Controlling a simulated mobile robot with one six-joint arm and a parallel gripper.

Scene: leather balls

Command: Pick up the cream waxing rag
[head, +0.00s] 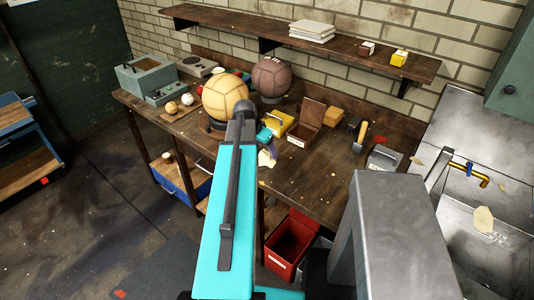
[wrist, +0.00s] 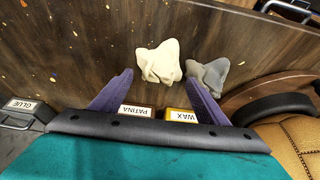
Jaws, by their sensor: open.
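The cream waxing rag (wrist: 158,60) lies crumpled on the dark wooden bench in the wrist view, just beyond and between my fingertips. My gripper (wrist: 160,78) is open, with its two purple fingers spread and nothing held. A grey rag (wrist: 210,74) lies close to the right of the cream one, beside my right fingertip. In the head view the cream rag (head: 266,158) shows near the bench's front edge, partly hidden behind my arm. My gripper (head: 264,136) is just above it there, mostly hidden by my arm.
Boxes labelled patina (wrist: 135,111) and wax (wrist: 181,115) show behind my fingers; a glue box (wrist: 21,105) is at left. A tan leather ball (wrist: 290,145) and dark round stand (wrist: 272,112) are close at right. A red bin (head: 288,247) stands below the bench.

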